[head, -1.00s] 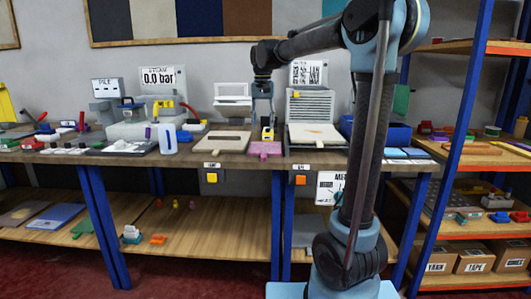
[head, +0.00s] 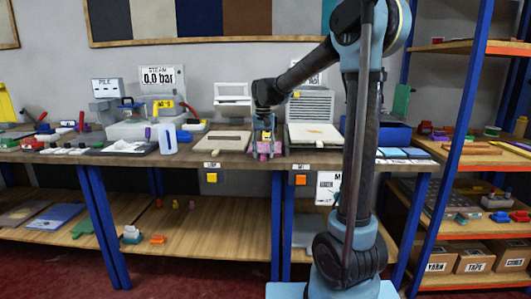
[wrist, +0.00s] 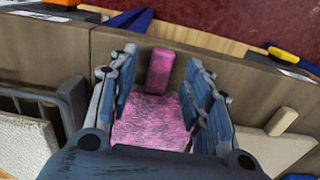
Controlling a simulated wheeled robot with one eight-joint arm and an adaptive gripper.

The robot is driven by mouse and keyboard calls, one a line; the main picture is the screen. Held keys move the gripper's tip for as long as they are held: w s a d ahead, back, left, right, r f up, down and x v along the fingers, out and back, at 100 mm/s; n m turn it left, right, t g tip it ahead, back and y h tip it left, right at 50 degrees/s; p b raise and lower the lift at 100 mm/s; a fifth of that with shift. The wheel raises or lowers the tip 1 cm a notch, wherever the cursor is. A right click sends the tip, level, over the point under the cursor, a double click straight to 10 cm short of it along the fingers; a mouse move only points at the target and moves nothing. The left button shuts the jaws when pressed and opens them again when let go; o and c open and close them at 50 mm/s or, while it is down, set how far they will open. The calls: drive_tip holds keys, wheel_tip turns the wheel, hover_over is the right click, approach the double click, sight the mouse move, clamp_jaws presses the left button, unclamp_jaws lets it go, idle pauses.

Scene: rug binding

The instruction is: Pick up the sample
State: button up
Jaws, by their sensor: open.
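The pink sample (wrist: 150,122) lies flat on the bench, with a raised pink tab (wrist: 159,72) at one end in the wrist view. In the head view the sample (head: 263,156) shows at the bench's front edge, partly hidden by my gripper (head: 265,146). My gripper (wrist: 160,92) is open, its fingers on either side of the tab and low over the sample. I see a gap between the fingers and the tab. Whether the fingers touch the sample's surface is unclear.
A beige board (head: 222,140) lies to the left of the sample, and a pale pad (head: 315,134) on a grey unit to the right. A grey slatted unit (head: 312,106) stands behind. The bench's front edge is close to the sample.

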drive_tip(key=shift+f, duration=0.75)
clamp_jaws()
drive_tip(key=shift+r, duration=0.15)
